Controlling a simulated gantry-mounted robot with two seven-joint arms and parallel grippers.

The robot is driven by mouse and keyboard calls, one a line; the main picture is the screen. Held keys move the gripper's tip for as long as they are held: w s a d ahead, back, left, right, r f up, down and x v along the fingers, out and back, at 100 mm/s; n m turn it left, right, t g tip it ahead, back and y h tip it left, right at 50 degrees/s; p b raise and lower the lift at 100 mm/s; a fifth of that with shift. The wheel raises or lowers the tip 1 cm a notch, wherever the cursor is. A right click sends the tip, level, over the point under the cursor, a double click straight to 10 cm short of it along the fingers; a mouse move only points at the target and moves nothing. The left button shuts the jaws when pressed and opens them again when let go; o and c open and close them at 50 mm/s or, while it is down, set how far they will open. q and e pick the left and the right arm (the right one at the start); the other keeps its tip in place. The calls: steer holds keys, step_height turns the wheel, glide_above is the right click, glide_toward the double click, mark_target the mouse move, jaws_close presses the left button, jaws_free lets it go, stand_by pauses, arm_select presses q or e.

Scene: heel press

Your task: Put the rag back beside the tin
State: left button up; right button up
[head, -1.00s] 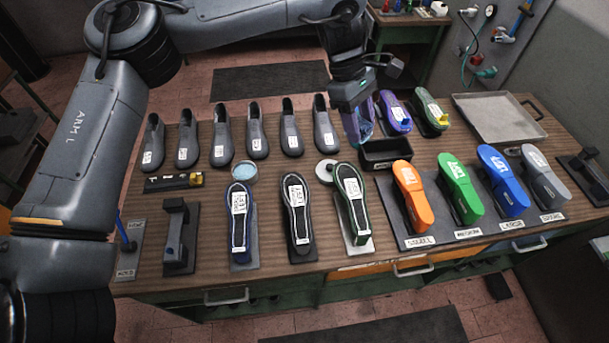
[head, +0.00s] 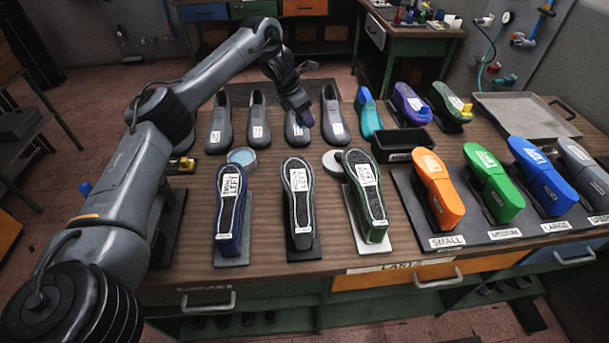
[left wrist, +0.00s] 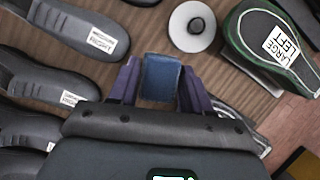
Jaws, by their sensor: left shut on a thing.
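My left gripper (head: 300,116) is above the back row of grey shoes, toward its right end. In the left wrist view its purple fingers (left wrist: 158,88) are shut on a small folded blue cloth, the rag (left wrist: 160,77). I cannot make the rag out clearly in the head view. A round tin with a pale blue top (head: 242,156) stands on the bench behind the blue-edged shoe, to the left of and nearer than the gripper. A round white disc (head: 333,163) lies beside the green shoe; it shows in the left wrist view (left wrist: 195,27) with a dark centre. My right gripper is not in view.
Grey shoes (head: 258,120) line the back. Three upturned soled shoes (head: 298,195) stand in front. A black bin (head: 403,144), coloured lasts (head: 440,185) and a metal tray (head: 520,115) are to the right. Bare bench (head: 270,175) shows around the tin.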

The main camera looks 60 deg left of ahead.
mark_target(296, 121)
arm_select(q)
steer(key=f, duration=0.1)
steer(key=s+f, duration=0.1)
steer(key=a+f+b, duration=0.1)
steer(key=f, duration=0.1)
steer(key=shift+s, duration=0.25)
steer(key=f, duration=0.2)
steer(key=f+b, duration=0.1)
steer(key=f, duration=0.2)
steer(key=f+b, duration=0.1)
steer(key=f, duration=0.1)
steer(key=shift+s+f, duration=0.25)
steer(key=shift+f, duration=0.05)
steer(key=shift+f+b, duration=0.5)
steer(key=shift+f, duration=1.5)
steer(key=o, duration=0.9)
steer(key=shift+f, duration=0.1)
steer(key=shift+o, duration=0.2)
